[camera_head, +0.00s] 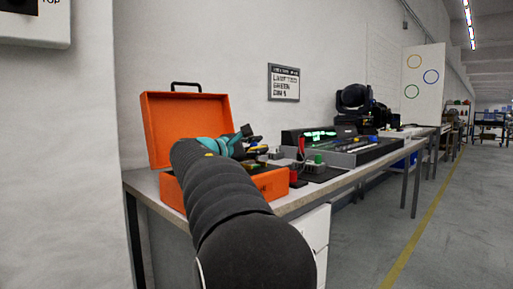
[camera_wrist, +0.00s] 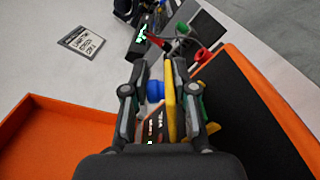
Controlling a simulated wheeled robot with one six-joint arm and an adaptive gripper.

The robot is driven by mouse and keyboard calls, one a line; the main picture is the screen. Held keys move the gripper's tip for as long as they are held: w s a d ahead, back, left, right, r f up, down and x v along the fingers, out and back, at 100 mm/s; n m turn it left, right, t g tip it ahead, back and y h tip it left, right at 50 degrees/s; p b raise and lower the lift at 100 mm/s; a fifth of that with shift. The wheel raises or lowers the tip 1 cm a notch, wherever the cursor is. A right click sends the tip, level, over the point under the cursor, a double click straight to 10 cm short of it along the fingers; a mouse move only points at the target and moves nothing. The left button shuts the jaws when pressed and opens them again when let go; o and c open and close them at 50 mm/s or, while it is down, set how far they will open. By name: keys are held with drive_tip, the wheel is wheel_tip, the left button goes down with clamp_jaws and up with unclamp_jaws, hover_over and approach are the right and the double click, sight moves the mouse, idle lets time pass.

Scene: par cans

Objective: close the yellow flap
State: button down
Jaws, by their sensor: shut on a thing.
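A narrow yellow piece, apparently the yellow flap (camera_wrist: 171,103), stands upright between my fingers in the wrist view, against the inside of the right finger. My gripper (camera_wrist: 159,65) is shut on it, though a gap shows beside the left finger. A blue knob (camera_wrist: 155,91) shows in that gap. In the head view, my arm reaches over an orange case (camera_head: 272,184), and my gripper (camera_head: 249,139) is small and partly hidden there. The flap's hinge and exact angle are hidden.
The case's open orange lid (camera_head: 187,125) stands at the back. A control desk (camera_head: 358,149) and cables lie to the right on the long table (camera_head: 330,188).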

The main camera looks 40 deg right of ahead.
sight(256, 144)
drive_tip(key=c, duration=1.1)
unclamp_jaws()
wheel_tip(256, 144, up, 10)
